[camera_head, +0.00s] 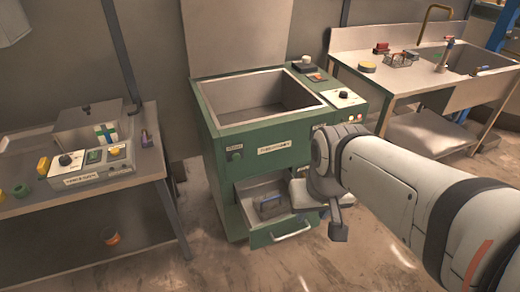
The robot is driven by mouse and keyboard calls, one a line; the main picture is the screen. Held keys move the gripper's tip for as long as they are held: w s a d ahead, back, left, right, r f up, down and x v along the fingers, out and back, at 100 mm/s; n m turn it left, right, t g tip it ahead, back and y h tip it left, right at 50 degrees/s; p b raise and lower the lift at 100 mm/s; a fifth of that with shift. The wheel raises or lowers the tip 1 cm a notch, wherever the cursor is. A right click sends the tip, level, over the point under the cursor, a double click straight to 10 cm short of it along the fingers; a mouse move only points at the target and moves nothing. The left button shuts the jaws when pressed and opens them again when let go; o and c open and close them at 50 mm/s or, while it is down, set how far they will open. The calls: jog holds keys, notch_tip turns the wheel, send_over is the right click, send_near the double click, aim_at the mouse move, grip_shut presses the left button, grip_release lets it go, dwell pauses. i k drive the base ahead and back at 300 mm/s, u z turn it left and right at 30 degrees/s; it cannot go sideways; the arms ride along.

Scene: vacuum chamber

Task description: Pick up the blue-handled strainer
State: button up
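I cannot clearly make out a blue-handled strainer. A small upright item with a bluish part (447,54) stands at the near edge of the sink at the upper right, too small to identify. A grey box-like object (270,207) lies in the open drawer (290,236) of the green machine; no blue handle shows on it. My gripper (336,222) hangs at the right side of the open drawer, partly hidden by my arm's wrist. I cannot tell whether its fingers are open or shut, and no held object shows.
The green machine (225,135) has an open empty-looking basin and raised lid. A sink counter (400,80) stands right, holding a yellow round item (367,66) and a small rack (400,60). A left bench (40,205) bears a control box (90,170).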

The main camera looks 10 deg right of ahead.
aim_at(262, 210)
jog(key=u, duration=2.8)
jog(key=k, duration=0.9)
jog(key=z, duration=1.2)
jog(key=i, duration=0.5)
jog(key=z, duration=0.05)
